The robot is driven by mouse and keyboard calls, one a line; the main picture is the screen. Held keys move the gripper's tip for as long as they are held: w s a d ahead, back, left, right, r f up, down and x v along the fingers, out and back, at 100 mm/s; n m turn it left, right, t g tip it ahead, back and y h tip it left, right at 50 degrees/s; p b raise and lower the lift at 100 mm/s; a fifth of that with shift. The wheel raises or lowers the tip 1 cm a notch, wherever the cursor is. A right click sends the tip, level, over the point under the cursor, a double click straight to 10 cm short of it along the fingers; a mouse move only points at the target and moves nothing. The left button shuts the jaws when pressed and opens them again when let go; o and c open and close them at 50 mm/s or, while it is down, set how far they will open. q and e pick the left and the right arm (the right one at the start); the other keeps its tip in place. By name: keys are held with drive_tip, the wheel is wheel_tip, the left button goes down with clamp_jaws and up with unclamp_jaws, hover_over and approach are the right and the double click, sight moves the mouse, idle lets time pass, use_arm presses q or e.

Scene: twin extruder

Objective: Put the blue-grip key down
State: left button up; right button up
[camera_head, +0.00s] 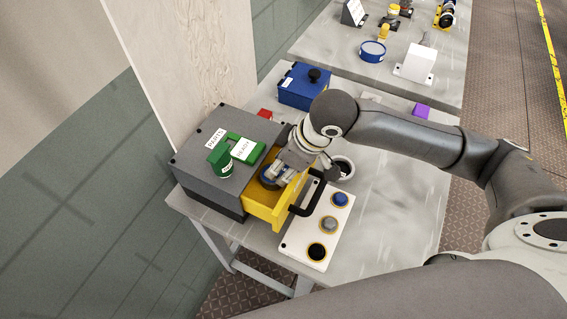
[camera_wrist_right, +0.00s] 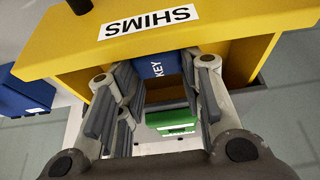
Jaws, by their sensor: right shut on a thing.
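The blue-grip key (camera_wrist_right: 158,64), lettered KEY, shows between the fingers of my right gripper (camera_wrist_right: 150,98) in the wrist view. That gripper is shut on it. In the head view my right gripper (camera_head: 285,172) is over the open yellow drawer (camera_head: 262,212), with a dark blue thing (camera_head: 269,177) at its fingertips, partly hidden. The drawer front, labelled SHIMS (camera_wrist_right: 150,22), fills the top of the wrist view. I cannot tell whether the key touches the drawer floor. My left gripper is out of view.
The drawer's grey cabinet (camera_head: 205,170) carries green items (camera_head: 219,160) and white labels. A black handle (camera_head: 312,200) sticks out over a white button panel (camera_head: 318,228). A blue box (camera_head: 304,86) stands behind. The table (camera_head: 390,215) is clear to the right.

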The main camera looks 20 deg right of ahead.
drive_tip(key=o, duration=1.1)
drive_tip(key=shift+f, duration=0.1)
drive_tip(key=v, duration=1.2)
